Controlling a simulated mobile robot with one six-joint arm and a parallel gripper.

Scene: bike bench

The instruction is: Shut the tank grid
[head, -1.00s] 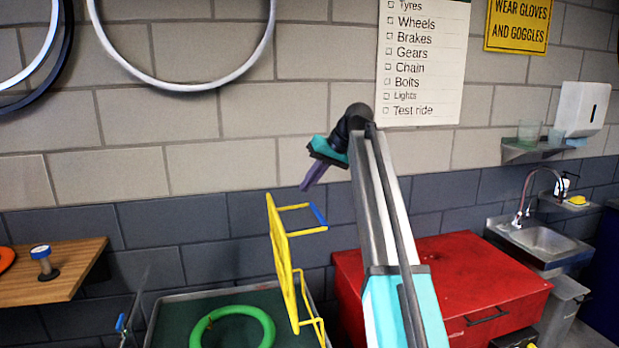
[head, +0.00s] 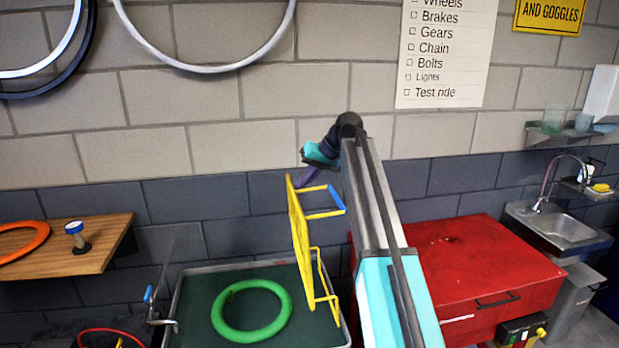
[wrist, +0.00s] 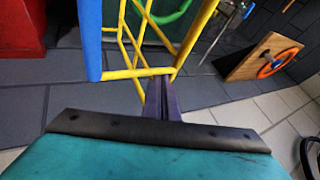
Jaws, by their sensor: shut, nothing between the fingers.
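The yellow tank grid (head: 302,240) stands nearly upright at the right edge of the tank (head: 185,318). Its handle, with a blue grip (head: 337,199), sticks out to the right near the top. My gripper (head: 314,182) is shut and empty, by the top of the grid, its tips partly hidden there. In the wrist view my fingers (wrist: 161,95) reach the yellow bars of the grid (wrist: 140,30). The blue grip (wrist: 88,40) is to their left. I cannot tell whether the fingers touch the bars.
A green ring (head: 222,325) lies in the tank. A red cabinet (head: 450,270) stands to the right of the tank, beneath my arm. A wooden shelf (head: 60,245) with an orange ring (head: 40,237) is on the left. A sink (head: 560,232) is at the far right.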

